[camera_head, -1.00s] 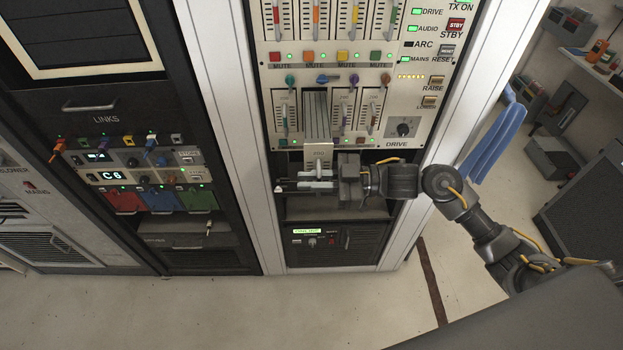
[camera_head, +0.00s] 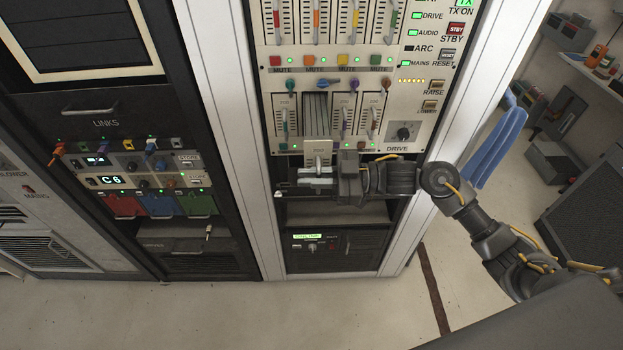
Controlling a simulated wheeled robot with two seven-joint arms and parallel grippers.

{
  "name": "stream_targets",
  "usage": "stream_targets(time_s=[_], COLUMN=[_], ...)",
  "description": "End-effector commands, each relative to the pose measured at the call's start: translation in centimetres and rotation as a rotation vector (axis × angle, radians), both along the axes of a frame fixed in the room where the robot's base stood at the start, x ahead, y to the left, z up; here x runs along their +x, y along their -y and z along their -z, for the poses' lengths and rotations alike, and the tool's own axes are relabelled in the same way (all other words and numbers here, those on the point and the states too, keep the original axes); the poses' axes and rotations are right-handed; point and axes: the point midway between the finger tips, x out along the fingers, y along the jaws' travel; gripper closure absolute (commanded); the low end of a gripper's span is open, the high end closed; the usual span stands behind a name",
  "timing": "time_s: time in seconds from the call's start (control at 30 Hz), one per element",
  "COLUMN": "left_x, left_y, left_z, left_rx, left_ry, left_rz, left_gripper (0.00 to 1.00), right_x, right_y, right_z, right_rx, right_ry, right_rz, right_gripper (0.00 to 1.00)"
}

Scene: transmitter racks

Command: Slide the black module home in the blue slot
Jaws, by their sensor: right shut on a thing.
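A module (camera_head: 318,150) with a pale front and a ribbed grey top sits partly in the second slot of the DRIVE row, below a blue knob (camera_head: 328,83). Its front stands out from the panel; it looks pale, not black. My right gripper (camera_head: 308,182) reaches in from the right and is shut on the lower part of the module's front. The fingers hide the exact grip. My left gripper is not in view.
Neighbouring slots hold modules with coloured handles, such as a purple one (camera_head: 343,123). A dark shelf (camera_head: 330,212) lies below my gripper. White rack posts (camera_head: 236,130) stand on both sides. A blue cloth-like thing (camera_head: 495,145) hangs at the right post.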

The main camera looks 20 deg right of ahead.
Motion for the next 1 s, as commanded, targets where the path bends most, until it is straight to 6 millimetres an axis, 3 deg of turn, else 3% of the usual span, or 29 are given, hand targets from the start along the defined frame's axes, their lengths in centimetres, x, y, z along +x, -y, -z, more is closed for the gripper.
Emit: stream_targets(time_s=[1.0], left_x=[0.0], left_y=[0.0], left_z=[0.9], left_rx=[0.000], left_ry=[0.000], left_rz=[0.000], left_gripper=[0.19], right_x=[2.2], right_y=[0.5], right_z=[-0.3], right_rx=[0.004], right_ry=[0.009], right_rz=[0.001], right_gripper=[1.00])
